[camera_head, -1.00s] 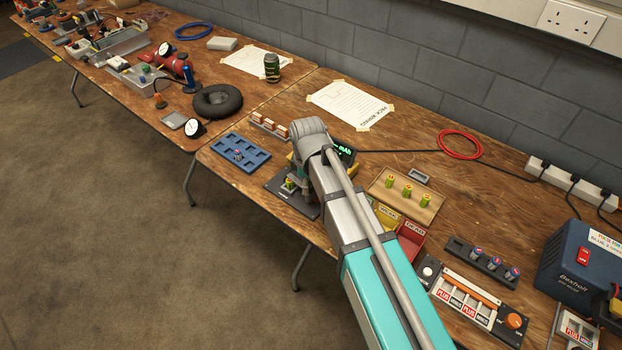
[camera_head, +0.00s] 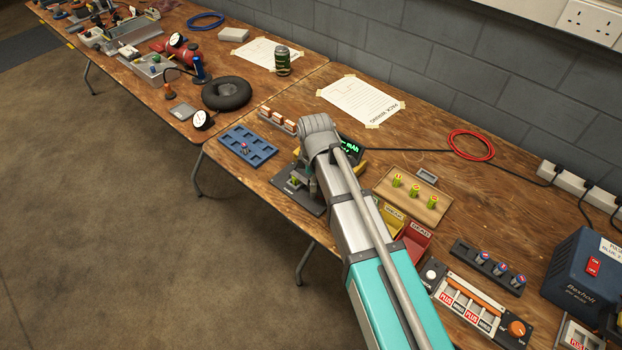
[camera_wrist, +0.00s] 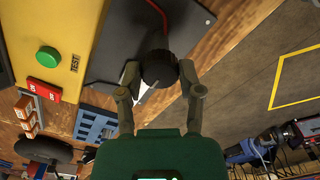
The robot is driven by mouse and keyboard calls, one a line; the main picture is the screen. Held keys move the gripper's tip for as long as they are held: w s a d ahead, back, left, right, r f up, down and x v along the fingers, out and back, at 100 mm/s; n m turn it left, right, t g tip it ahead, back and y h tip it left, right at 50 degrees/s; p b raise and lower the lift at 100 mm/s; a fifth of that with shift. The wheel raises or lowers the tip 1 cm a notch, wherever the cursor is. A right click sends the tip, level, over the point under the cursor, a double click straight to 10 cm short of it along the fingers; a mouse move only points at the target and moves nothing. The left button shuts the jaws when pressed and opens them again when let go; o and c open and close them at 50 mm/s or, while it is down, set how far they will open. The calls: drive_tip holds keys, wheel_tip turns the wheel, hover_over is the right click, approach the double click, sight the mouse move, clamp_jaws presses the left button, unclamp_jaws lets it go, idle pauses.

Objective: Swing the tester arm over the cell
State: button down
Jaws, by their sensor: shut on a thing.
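The tester shows in the wrist view as a yellow body (camera_wrist: 62,45) with a green button and a TEST label, beside a dark base plate (camera_wrist: 120,55). My gripper (camera_wrist: 160,76) is shut on a round black knob (camera_wrist: 158,64), which seems to belong to the tester arm. A red wire runs down toward the knob. In the head view, a small yellow-green cell (camera_head: 294,182) shows on the tester's dark base (camera_head: 284,190), beside my gripper. My own arm hides most of the tester there. Whether the tester arm is above the cell cannot be told.
A green readout (camera_head: 350,147) is lit behind my wrist. A blue tray (camera_head: 247,148) lies left of the tester. A wooden block with several green cells (camera_head: 414,190) and yellow and red bins (camera_head: 416,238) lie to the right. The bench edge is close in front.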

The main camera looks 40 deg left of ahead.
drive_tip(key=shift+c, duration=1.8)
unclamp_jaws()
drive_tip(key=shift+w+a, duration=0.1)
drive_tip(key=shift+a, duration=0.05)
drive_tip(key=shift+o, duration=0.5)
drive_tip(key=w+d+r+m+p, duration=0.2)
drive_tip(key=w+d+m, duration=0.25)
drive_tip(key=d, duration=0.55)
drive_tip(key=w+d+r+m+p, duration=0.1)
drive_tip(key=w+d+m, duration=0.35)
drive_tip(key=d, duration=0.45)
drive_tip(key=w+d+r+m+p, duration=0.25)
drive_tip(key=w+d, duration=0.25)
drive_tip(key=d, duration=0.5)
drive_tip(key=s+d+r+m+p, duration=0.1)
drive_tip(key=d+r+m+p, duration=0.2)
drive_tip(key=d+m, duration=1)
drive_tip(key=d, duration=1.4)
drive_tip(key=shift+s+d+r, duration=0.15)
drive_tip(key=shift+d, duration=0.15)
